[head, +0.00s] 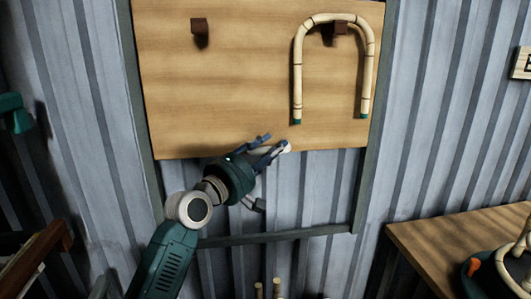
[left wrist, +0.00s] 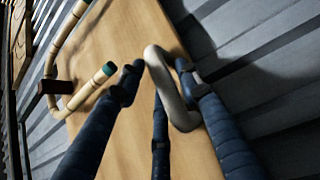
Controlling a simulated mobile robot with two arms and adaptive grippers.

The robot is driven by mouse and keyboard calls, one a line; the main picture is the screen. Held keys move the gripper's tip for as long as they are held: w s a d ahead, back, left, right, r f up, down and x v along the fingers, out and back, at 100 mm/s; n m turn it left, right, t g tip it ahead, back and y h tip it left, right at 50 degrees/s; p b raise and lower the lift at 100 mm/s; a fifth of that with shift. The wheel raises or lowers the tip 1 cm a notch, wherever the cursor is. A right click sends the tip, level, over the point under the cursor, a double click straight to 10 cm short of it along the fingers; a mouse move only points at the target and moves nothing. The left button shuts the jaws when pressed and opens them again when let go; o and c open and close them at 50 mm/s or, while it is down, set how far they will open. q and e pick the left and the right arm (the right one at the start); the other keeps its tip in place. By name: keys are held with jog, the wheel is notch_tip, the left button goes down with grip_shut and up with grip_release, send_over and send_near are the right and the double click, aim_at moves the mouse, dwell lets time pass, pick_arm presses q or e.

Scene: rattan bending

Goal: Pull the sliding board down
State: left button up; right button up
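The sliding board (head: 230,90) is a light wooden panel in a grey frame on the corrugated wall. A pale handle (head: 284,147) is at its bottom edge. My left gripper (head: 262,170) is at that edge with its dark blue fingers spread around the handle. In the left wrist view the grey, bent handle (left wrist: 170,90) lies between the fingertips, with fingers on both sides; firm contact cannot be told. The board (left wrist: 120,50) is behind the fingers. My right gripper is not in view.
A U-shaped rattan piece (head: 299,70) hangs from the right dark peg (head: 340,28); the left peg (head: 200,27) is bare. Below the board the frame is open down to its lower bar (head: 275,237). A wooden table (head: 425,240) stands at the right.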

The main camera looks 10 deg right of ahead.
pick_arm(q)
jog(key=v, duration=1.2)
jog(key=shift+w, duration=0.1)
